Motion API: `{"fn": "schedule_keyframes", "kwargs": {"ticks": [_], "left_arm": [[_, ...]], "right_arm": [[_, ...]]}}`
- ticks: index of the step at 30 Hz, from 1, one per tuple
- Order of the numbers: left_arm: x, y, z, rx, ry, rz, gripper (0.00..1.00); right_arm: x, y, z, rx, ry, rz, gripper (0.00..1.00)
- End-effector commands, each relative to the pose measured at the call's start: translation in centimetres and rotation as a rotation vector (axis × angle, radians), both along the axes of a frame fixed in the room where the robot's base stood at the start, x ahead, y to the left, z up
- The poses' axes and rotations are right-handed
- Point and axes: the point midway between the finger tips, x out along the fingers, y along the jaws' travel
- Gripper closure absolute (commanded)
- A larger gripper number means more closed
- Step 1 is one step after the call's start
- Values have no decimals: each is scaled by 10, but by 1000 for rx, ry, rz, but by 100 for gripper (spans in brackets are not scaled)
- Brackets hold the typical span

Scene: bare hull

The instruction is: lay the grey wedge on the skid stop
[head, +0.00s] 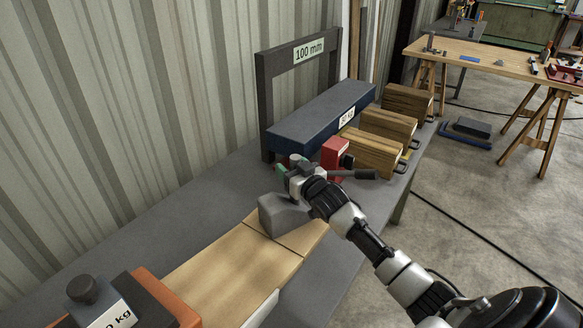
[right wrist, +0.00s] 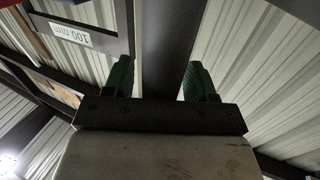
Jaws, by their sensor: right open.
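The grey wedge (head: 281,216) lies at the far end of the wooden skid, across its end piece, which I take for the skid stop (head: 304,240). My right wrist hides part of the wedge's right side. The wedge looks at rest, but its contact underneath is hidden. My right gripper (head: 288,166) is just above and beyond the wedge, apart from it. In the right wrist view its two green fingers (right wrist: 159,78) stand apart with nothing held between them. My left gripper is not in view.
The skid's long board (head: 225,272) runs towards an orange block with a dark weight (head: 95,295). Beyond the gripper stand a red device (head: 333,154), a dark blue beam (head: 310,122), a 100 mm frame (head: 262,90) and wooden blocks (head: 370,153). Grey bench (head: 160,232) is free left of the skid.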

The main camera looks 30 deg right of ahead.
Motion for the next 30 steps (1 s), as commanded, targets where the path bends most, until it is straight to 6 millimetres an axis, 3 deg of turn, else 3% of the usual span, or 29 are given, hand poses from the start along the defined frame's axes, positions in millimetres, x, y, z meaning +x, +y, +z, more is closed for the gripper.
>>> {"fn": "schedule_keyframes", "kwargs": {"ticks": [4, 8, 21, 30], "left_arm": [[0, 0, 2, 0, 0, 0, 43], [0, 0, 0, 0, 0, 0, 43], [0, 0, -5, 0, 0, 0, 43], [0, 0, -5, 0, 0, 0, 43]], "right_arm": [[0, 0, 4, 0, 0, 0, 43], [-17, 0, 0, 0, 3, 1, 43], [-103, 0, 1, 1, 2, 0, 43], [-120, 0, 3, 0, 0, 0, 43]]}}
